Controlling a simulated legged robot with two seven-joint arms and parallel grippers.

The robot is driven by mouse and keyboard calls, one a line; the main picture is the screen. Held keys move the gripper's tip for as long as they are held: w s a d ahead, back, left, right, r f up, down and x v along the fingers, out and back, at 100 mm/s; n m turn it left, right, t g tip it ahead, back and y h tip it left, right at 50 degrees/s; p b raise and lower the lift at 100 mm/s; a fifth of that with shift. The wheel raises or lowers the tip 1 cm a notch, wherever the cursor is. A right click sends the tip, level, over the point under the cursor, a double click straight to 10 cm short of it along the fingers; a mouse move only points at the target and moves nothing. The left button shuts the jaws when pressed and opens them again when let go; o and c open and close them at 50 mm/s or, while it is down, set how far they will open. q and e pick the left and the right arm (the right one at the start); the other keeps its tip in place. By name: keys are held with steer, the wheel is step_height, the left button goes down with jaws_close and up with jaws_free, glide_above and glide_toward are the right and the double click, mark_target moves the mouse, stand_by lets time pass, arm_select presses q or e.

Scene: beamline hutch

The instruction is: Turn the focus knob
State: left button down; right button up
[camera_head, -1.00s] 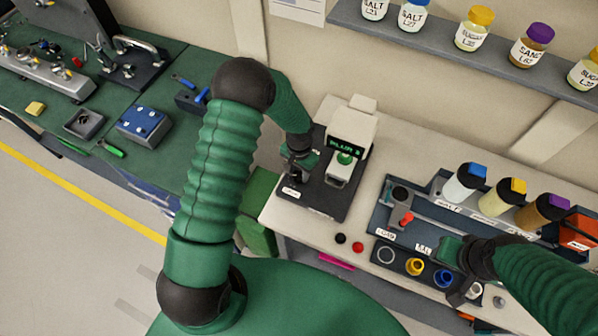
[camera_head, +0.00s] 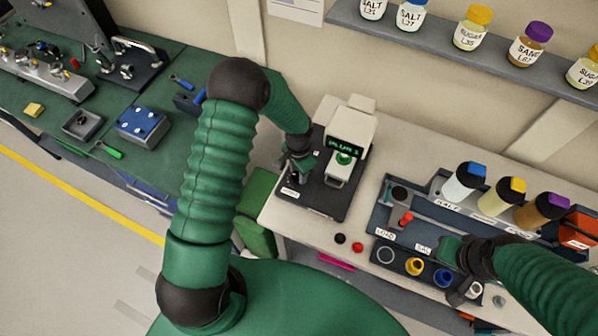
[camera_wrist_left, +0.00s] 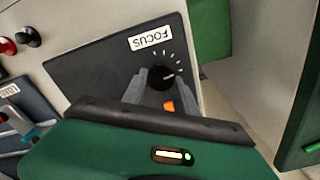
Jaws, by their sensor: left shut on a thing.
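The black focus knob (camera_wrist_left: 161,77) sits on a dark base plate beside a white FOCUS label (camera_wrist_left: 149,38), with light tick marks around it and a pale pointer line. My left gripper (camera_wrist_left: 160,88) is shut on the knob, a grey finger on each side. In the head view my left gripper (camera_head: 297,168) is at the left side of the instrument (camera_head: 350,140), which has a lit green display, and the knob is hidden there. My right gripper (camera_head: 462,290) is at the front right of the bench, and its jaws are too small to judge.
A tray (camera_head: 385,212) with capped bottles stands on the right of the pale bench. A shelf of jars (camera_head: 470,48) is above. A green bench (camera_head: 60,130) with tools is at left.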

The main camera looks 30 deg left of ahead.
arm_select(q)
steer(key=shift+w+r, duration=0.2)
steer(key=shift+w, duration=0.05)
steer(key=c, duration=1.2)
jaws_free()
steer(key=shift+o, duration=1.2)
steer(key=shift+s+f, duration=0.1)
steer(key=shift+s, duration=0.05)
steer(key=shift+r, duration=0.45)
step_height(320, 180, up, 16)
steer(key=b, duration=0.2)
steer(key=shift+f+b, duration=0.15)
steer(key=shift+b, duration=0.15)
